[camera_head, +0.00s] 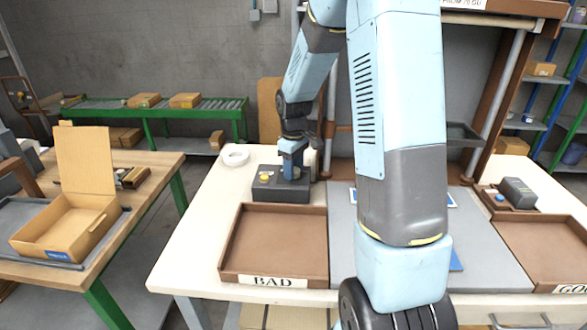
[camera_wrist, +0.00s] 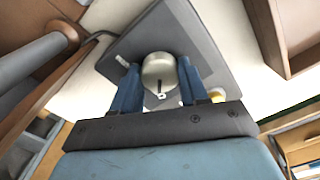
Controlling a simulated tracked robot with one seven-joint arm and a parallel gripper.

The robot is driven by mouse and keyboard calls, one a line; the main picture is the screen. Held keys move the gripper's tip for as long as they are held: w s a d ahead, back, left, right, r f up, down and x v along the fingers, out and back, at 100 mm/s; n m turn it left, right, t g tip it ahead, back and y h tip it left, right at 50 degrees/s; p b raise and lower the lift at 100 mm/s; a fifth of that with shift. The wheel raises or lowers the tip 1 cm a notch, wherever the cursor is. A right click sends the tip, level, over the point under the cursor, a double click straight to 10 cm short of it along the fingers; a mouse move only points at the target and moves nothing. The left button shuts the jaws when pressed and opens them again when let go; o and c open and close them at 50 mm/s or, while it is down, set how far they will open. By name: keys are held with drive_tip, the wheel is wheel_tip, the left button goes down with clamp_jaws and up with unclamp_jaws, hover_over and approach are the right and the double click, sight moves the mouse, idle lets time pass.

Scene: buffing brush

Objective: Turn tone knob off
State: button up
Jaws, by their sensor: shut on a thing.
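The tone box (camera_head: 267,190) is a dark grey box with a yellow button (camera_head: 264,178), at the back left of the white table. In the wrist view its grey top (camera_wrist: 188,38) fills the upper middle. The tone knob (camera_wrist: 159,72) is a round, pale metal knob on that top. My gripper (camera_head: 291,172) points down over the box. In the wrist view its two blue fingers (camera_wrist: 160,88) stand on either side of the knob, shut on it. In the head view the fingers hide the knob. I cannot read any mark of the knob's setting.
A brown tray marked BAD (camera_head: 226,245) stands just in front of the box. A roll of white tape (camera_head: 235,155) lies behind it to the left. Another dark device (camera_head: 519,192) sits at the right. My own arm hides the middle of the table.

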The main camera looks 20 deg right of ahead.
drive_tip(key=shift+n, duration=0.4)
drive_tip(key=o, duration=1.1)
drive_tip(key=shift+c, duration=0.2)
wheel_tip(320, 180, up, 14)
drive_tip(key=shift+f, duration=0.15)
